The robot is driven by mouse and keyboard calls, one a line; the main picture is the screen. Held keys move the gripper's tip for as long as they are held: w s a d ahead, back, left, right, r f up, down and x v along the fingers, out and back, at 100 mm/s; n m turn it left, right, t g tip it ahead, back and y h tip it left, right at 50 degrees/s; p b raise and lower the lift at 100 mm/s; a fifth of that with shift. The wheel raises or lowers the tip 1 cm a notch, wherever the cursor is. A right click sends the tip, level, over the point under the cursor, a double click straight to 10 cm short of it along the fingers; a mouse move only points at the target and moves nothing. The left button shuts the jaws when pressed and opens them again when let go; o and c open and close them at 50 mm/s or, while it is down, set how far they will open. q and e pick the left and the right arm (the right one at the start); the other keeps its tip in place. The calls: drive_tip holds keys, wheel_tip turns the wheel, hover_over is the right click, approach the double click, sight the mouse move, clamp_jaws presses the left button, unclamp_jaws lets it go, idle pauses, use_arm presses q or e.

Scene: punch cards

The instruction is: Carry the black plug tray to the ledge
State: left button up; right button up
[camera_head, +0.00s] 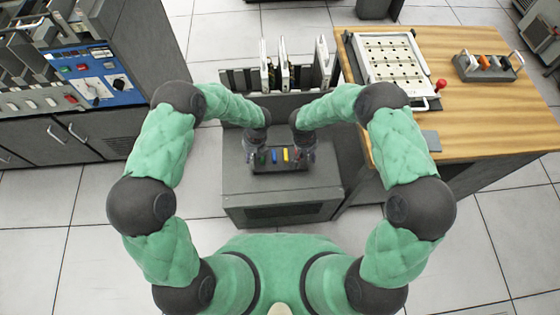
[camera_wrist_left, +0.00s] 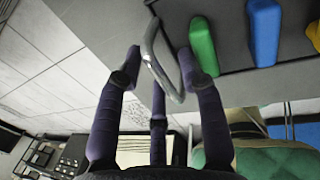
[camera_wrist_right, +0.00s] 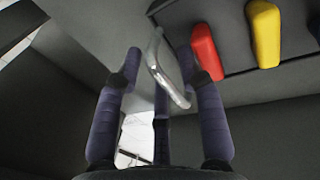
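The black plug tray (camera_head: 280,167) rests on a low grey cabinet (camera_head: 240,186) in front of me. It holds green, blue, yellow and red plugs in a row and has a metal handle at each end. My left gripper (camera_head: 250,154) is at its left end; in the left wrist view its fingers stand apart on either side of the left handle (camera_wrist_left: 160,58). My right gripper (camera_head: 308,153) is at the right end; in the right wrist view its fingers stand apart around the right handle (camera_wrist_right: 162,68). I cannot tell which surface is the ledge.
A wooden table (camera_head: 465,115) stands at the right, bearing a white card frame (camera_head: 390,58) and another dark tray with plugs (camera_head: 487,67). A rack with upright cards (camera_head: 283,65) is behind the cabinet. A blue control panel (camera_head: 95,78) is at the left. Tiled floor is clear.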

drive_tip(key=shift+r, duration=0.1)
use_arm(q)
wheel_tip(320, 180, up, 12)
drive_tip(key=d, duration=0.2)
drive_tip(key=shift+d+f, duration=0.15)
use_arm(e)
wheel_tip(320, 180, up, 12)
drive_tip(key=a, duration=0.2)
drive_tip(key=shift+a+f, duration=0.15)
drive_tip(key=shift+f, duration=0.05)
drive_tip(key=shift+s, duration=0.15)
idle(0.6)
